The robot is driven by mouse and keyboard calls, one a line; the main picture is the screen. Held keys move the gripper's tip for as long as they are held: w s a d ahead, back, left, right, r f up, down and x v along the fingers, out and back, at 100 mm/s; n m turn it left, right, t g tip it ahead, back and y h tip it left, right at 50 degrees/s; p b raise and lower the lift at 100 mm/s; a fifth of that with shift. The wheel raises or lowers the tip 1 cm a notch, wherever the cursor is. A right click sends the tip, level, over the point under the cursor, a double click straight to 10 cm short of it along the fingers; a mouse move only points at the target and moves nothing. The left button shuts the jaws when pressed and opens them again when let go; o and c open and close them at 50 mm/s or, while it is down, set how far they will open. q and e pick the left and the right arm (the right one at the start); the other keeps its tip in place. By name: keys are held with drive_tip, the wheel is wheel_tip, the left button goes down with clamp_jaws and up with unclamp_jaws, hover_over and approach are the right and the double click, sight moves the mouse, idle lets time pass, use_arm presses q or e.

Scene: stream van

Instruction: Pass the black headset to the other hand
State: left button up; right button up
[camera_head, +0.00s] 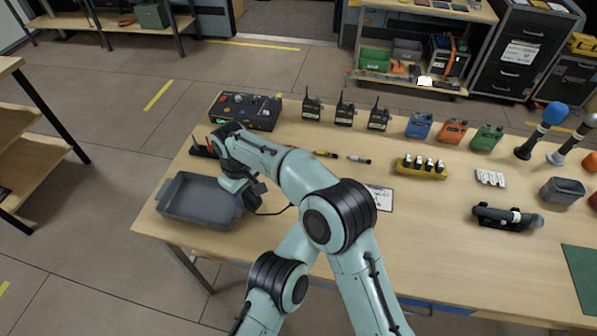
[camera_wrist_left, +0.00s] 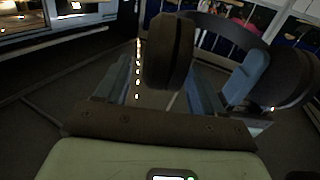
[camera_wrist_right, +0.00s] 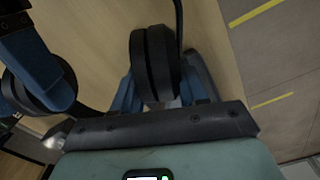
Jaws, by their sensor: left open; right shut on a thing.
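The black headset shows in the right wrist view as a thick dark ear cup (camera_wrist_right: 155,62) between the fingers of my right gripper (camera_wrist_right: 158,90), which is shut on it. In the left wrist view an ear cup of the headset (camera_wrist_left: 170,52) stands between the open fingers of my left gripper (camera_wrist_left: 160,88). The headband arches to the right toward the other cup, where a blue finger shows. In the head view my right gripper (camera_head: 246,194) is above the table's left end, beside the grey tray (camera_head: 182,217). There the headset is mostly hidden and my left gripper is not discernible.
Behind the arm stand a black control box (camera_head: 245,111) and several radios (camera_head: 345,112). Blue, orange and green packs (camera_head: 453,131), a yellow battery holder (camera_head: 421,168) and microphones (camera_head: 541,130) stand farther right.

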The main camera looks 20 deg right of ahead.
use_arm(q)
drive_tip(key=shift+x, duration=1.25)
drive_tip(key=c, duration=1.2)
drive_tip(key=shift+o, duration=0.2)
use_arm(e)
drive_tip(key=o, duration=1.2)
drive_tip(key=shift+o, duration=0.2)
